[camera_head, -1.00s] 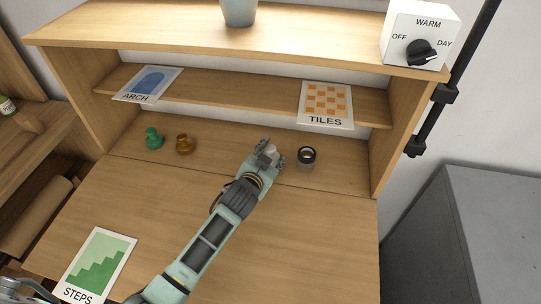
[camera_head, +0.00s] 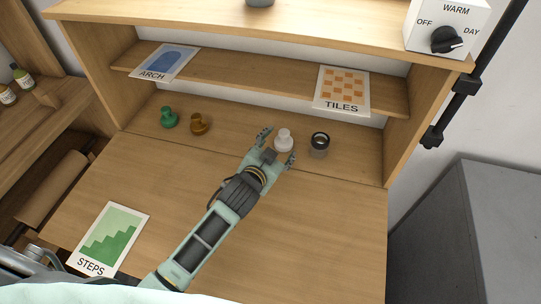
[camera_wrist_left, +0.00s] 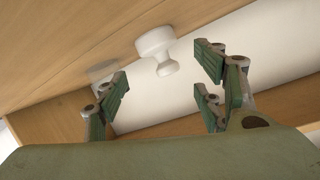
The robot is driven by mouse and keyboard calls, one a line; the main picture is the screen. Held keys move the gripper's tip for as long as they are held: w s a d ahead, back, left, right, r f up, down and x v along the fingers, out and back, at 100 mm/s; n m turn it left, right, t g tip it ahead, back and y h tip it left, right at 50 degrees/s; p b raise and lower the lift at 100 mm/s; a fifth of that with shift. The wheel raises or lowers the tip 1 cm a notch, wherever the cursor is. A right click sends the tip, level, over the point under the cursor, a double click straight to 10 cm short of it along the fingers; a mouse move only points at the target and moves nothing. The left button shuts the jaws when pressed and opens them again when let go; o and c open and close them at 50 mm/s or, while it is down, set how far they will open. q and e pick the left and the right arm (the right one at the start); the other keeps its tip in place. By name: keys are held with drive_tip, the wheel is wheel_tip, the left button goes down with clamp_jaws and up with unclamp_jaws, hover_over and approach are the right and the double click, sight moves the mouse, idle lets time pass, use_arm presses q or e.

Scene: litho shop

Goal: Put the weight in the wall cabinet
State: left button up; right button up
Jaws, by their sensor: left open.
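A white knob-shaped weight (camera_head: 284,136) stands upright on the desk's back ledge, between an amber one and a dark-topped cylinder. It also shows in the left wrist view (camera_wrist_left: 156,42), just beyond the fingertips. My left gripper (camera_head: 278,147) is open and empty, its fingers apart on the near side of the white weight. In the left wrist view the open fingers (camera_wrist_left: 163,78) show with a gap between them. Similar green (camera_head: 168,118) and amber (camera_head: 199,124) pieces stand to the left. I cannot identify a wall cabinet in these views. My right gripper is not in view.
The dark-topped cylinder (camera_head: 319,146) stands close right of the white weight. A shelf (camera_head: 250,83) above holds ARCH (camera_head: 165,62) and TILES (camera_head: 342,90) cards. A STEPS card (camera_head: 108,240) lies front left. The desktop (camera_head: 310,235) is otherwise clear. A grey cabinet (camera_head: 480,230) stands right.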

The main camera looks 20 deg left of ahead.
use_arm(q)
drive_tip(key=v, duration=0.6)
drive_tip(key=shift+s+r, duration=0.1)
drive_tip(key=shift+s, duration=0.1)
